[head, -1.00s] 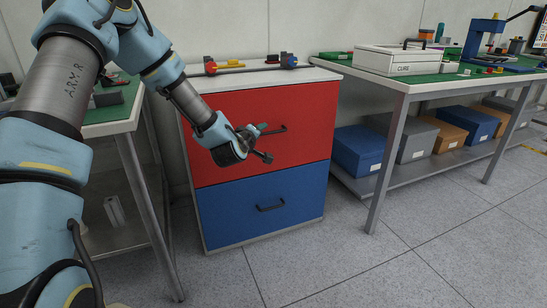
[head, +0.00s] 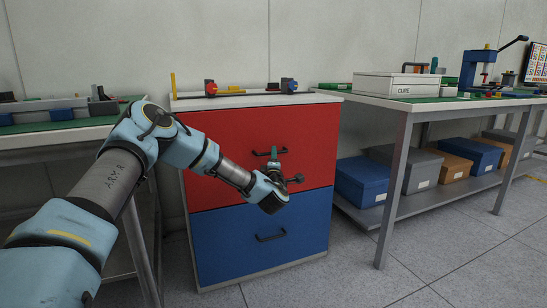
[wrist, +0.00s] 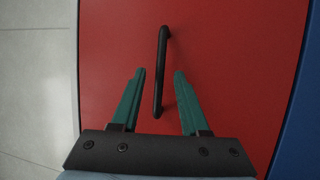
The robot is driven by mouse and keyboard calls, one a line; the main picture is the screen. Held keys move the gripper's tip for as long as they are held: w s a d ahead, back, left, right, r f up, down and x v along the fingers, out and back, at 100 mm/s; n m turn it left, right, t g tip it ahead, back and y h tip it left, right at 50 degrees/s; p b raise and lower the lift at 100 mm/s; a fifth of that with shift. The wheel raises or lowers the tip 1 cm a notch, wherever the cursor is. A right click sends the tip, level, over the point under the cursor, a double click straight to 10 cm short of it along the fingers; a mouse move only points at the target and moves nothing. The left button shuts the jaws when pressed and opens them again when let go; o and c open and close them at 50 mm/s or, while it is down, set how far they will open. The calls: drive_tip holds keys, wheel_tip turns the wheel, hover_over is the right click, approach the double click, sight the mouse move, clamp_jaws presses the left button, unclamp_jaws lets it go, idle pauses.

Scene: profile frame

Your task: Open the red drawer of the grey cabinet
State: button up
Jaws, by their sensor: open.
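The grey cabinet (head: 263,281) stands against the wall with a red drawer (head: 228,138) above a blue drawer (head: 225,233). The red drawer looks shut. Its black handle (head: 257,153) shows just behind my gripper (head: 274,162). In the wrist view, the red drawer (wrist: 230,50) fills most of the picture. The black handle (wrist: 162,55) runs up and down there. Its lower end lies between the green fingers of my gripper (wrist: 160,75), which are open and empty, one on each side. I cannot tell how far the fingertips are from the drawer front.
The blue drawer has its own black handle (head: 270,237) below my gripper. Small parts and a rail (head: 255,93) lie on the cabinet top. A workbench (head: 385,190) with boxes stands at the right, another bench (head: 60,135) at the left. Floor is clear in front.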

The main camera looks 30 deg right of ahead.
drive_tip(key=shift+x, duration=1.5)
clamp_jaws()
idle(0.4)
